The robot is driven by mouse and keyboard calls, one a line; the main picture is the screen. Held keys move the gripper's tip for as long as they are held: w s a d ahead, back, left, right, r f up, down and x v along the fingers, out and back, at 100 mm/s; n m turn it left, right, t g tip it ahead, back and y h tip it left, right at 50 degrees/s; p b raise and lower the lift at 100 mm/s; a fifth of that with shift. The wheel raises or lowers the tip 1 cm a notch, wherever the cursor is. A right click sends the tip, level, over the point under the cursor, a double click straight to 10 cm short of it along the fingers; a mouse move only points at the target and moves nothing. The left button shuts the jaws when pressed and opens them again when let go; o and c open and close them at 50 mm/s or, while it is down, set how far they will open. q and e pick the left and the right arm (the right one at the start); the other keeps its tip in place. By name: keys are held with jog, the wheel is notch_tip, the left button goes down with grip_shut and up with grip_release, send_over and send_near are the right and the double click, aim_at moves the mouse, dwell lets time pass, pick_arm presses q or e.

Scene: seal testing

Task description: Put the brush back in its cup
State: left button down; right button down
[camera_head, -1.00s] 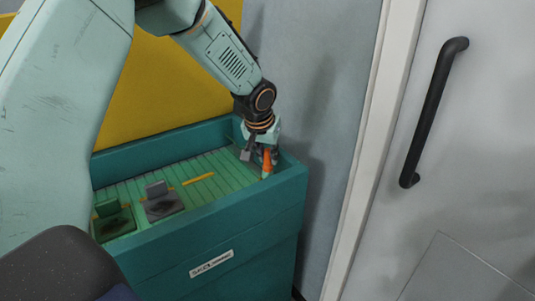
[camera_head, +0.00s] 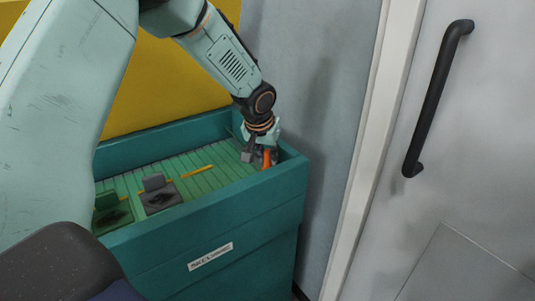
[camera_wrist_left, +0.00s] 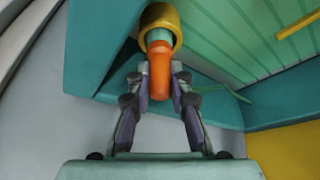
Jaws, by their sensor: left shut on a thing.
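My left gripper (camera_head: 260,156) is low inside the far right corner of the teal bin. It is shut on the orange handle of the brush (camera_head: 267,158), which also shows between the fingers in the left wrist view (camera_wrist_left: 160,78). There the brush's teal part reaches into a yellow ring-shaped rim (camera_wrist_left: 160,16), which looks like the cup. The ring surrounds the brush; how deep the brush sits is hidden. In the head view the bin wall hides the lower end of the brush and the cup. My right gripper is not in view.
The teal bin (camera_head: 215,225) has raised walls around a green slatted floor (camera_head: 215,178). A grey block (camera_head: 158,192), a green block (camera_head: 112,212) and a yellow strip (camera_head: 197,172) lie on it. A wall (camera_head: 315,85) stands close behind the corner; a door with a black handle (camera_head: 435,105) is right.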

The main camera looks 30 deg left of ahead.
pick_arm(q)
jog(key=shift+f, duration=0.45)
jog(key=shift+f+b, duration=0.55)
jog(key=shift+f, duration=0.05)
dwell(0.4)
jog(key=c, duration=1.1)
grip_release()
jog(key=shift+c, duration=0.2)
notch_tip(320, 180, up, 10)
jog(key=p, duration=0.8)
jog(key=shift+f, duration=0.15)
jog(key=shift+f, duration=0.1)
